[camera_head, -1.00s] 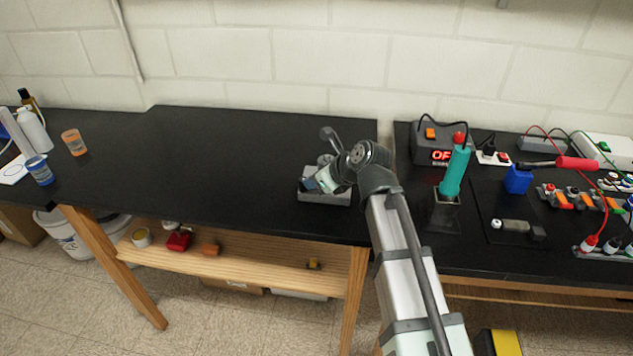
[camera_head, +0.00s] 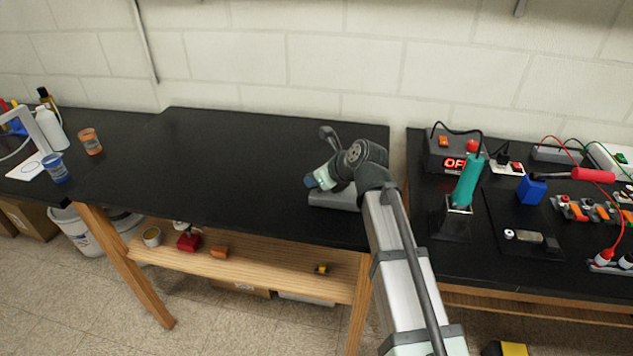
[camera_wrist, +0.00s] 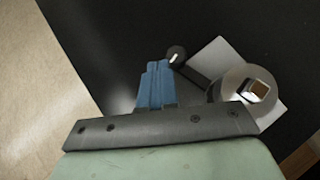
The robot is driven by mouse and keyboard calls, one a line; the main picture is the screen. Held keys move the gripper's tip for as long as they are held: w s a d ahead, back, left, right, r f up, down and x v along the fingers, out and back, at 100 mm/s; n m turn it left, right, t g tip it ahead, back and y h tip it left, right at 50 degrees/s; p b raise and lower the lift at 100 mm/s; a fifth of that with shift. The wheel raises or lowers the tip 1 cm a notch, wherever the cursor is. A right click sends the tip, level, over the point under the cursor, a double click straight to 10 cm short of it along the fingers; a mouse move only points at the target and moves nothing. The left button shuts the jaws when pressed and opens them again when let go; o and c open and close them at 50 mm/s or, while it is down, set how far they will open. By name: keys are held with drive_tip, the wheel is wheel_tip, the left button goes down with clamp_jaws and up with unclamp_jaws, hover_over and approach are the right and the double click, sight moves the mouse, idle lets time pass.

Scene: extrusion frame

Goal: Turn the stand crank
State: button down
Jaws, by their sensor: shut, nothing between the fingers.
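The stand has a grey base (camera_head: 335,199) on the black table, partly hidden by my arm in the head view. In the wrist view, its pale plate (camera_wrist: 215,58) lies beyond my fingers. A round metal hub with a square, shiny centre (camera_wrist: 256,89) is at the right. The dark crank arm runs from near the hub to a black knob (camera_wrist: 176,54). My gripper (camera_wrist: 157,80) has blue fingers closed together and empty, left of the crank; the knob appears just past their tips. Contact cannot be told. In the head view my gripper (camera_head: 316,180) is at the base's left side.
The table's front edge is close, with floor (camera_wrist: 45,70) at left in the wrist view. The black table (camera_head: 230,150) is clear left of the stand. The right bench holds a teal-handled iron (camera_head: 467,181), a power supply (camera_head: 447,158) and wired parts.

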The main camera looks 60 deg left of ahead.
drive_tip(key=shift+w+a, duration=0.2)
drive_tip(key=shift+a, duration=0.65)
drive_tip(key=shift+w+a, duration=0.15)
drive_tip(key=shift+a, duration=0.65)
drive_tip(key=shift+w+a+m+t, duration=0.4)
drive_tip(key=shift+a+m+t, duration=0.2)
drive_tip(key=shift+m+t, duration=0.4)
drive_tip(key=shift+w+a+m+t, duration=0.3)
drive_tip(key=shift+m+t, duration=0.1)
drive_tip(key=shift+m, duration=0.25)
drive_tip(key=shift+w+a+m+t, duration=0.3)
drive_tip(key=shift+m+t, duration=0.1)
drive_tip(key=shift+m, duration=0.25)
drive_tip(key=shift+s, duration=0.1)
idle(0.4)
